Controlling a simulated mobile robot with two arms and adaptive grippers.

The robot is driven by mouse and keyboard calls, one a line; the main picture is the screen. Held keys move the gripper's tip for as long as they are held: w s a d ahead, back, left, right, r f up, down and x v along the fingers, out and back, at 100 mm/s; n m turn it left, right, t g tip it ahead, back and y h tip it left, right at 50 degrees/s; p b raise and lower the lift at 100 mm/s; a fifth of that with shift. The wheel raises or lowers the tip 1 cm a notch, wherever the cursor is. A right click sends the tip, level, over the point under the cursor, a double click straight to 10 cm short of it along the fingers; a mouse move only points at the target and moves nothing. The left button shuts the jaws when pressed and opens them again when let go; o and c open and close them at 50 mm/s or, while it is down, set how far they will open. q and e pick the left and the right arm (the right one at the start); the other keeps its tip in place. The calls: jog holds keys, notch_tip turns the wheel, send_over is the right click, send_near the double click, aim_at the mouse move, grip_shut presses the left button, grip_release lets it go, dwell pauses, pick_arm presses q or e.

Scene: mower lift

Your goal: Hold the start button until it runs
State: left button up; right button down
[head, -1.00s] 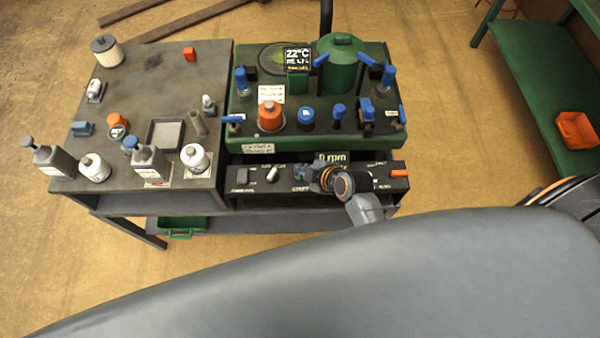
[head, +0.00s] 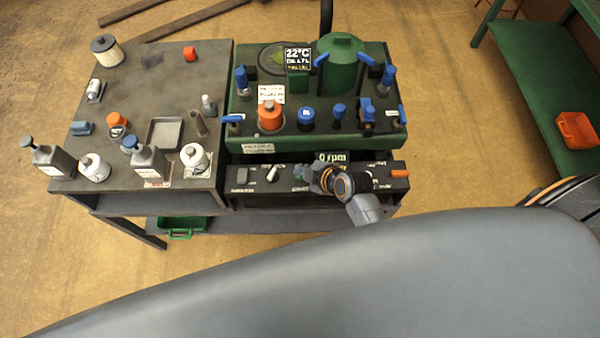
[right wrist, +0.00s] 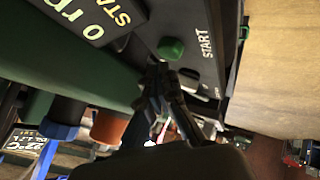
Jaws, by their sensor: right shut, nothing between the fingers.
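The green start button (right wrist: 171,48) stands on the dark control panel beside a white START label (right wrist: 207,43) in the right wrist view. In the head view the button is hidden by my right gripper (head: 318,182), which is over the panel front (head: 240,189). My right gripper's fingers are shut and empty. In the right wrist view the fingertips (right wrist: 160,74) are close to the button; I cannot tell whether they touch it. The rpm display (head: 332,157) reads 0 rpm. My left gripper is not in view.
The panel has a toggle switch (head: 273,173) and an orange handle (head: 400,173). Behind it stands a green unit (head: 340,64) with blue valves and an orange cap. Bottles and filters crowd the left bench (head: 140,85). A green bench (head: 540,90) is at right.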

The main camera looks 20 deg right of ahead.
jog(key=shift+f+b, duration=0.35)
jog(key=shift+f, duration=0.4)
dwell(0.6)
jog(key=shift+r, duration=0.15)
dwell(0.5)
jog(key=shift+r+p, duration=0.8)
jog(key=shift+p, duration=0.15)
notch_tip(320, 180, up, 5)
jog(key=p, duration=0.5)
jog(key=shift+r, duration=0.1)
jog(key=shift+s, duration=0.1)
